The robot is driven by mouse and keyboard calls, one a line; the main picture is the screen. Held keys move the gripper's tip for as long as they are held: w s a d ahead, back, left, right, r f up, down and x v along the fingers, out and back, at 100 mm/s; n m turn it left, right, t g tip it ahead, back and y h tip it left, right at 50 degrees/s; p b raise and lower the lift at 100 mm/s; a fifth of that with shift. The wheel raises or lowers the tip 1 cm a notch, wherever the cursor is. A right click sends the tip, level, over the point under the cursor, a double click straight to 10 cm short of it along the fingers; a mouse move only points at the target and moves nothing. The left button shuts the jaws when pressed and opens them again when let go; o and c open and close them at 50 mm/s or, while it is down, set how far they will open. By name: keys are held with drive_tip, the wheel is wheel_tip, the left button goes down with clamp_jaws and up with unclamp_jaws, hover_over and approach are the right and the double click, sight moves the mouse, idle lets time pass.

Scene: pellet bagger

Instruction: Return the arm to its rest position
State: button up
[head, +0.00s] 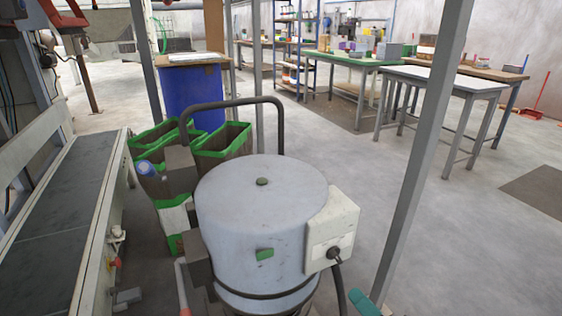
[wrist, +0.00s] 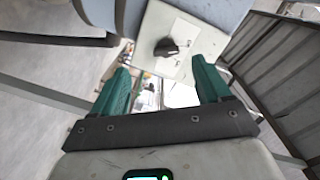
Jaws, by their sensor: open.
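My gripper (wrist: 162,74) shows in the wrist view with its two green fingers spread apart. Nothing is held between them. Beyond the fingertips is a pale control box (wrist: 188,35) with a black knob. In the head view, the box (head: 331,228) is fixed to the right side of a grey drum-shaped machine (head: 262,205). A teal piece at the bottom edge of the head view, right of the machine, looks like part of my gripper; the rest of my arm is out of that view. I cannot tell whether the fingers touch the box.
A conveyor (head: 62,225) runs along the left. Green-edged bags (head: 222,142) and a blue barrel (head: 192,97) stand behind the machine. A grey post (head: 424,150) rises at the right. A white-topped table (head: 443,80) stands farther back. Open floor lies right of the post.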

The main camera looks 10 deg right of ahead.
drive_tip(key=s+f+n+g+h, duration=0.1)
drive_tip(key=s+f+n+g, duration=0.5)
drive_tip(key=s+f+g, duration=0.45)
drive_tip(key=s+d+f+n+g+h, duration=0.1)
drive_tip(key=s+d+g+h, duration=0.15)
drive_tip(key=s, duration=0.65)
drive_tip(key=s+d+f+g+h, duration=0.2)
drive_tip(key=s+d+h, duration=0.1)
drive_tip(key=s, duration=0.6)
wheel_tip(320, 180, up, 22)
drive_tip(key=p, duration=2.2)
drive_tip(key=shift+w+y, duration=0.35)
drive_tip(key=shift+w, duration=0.1)
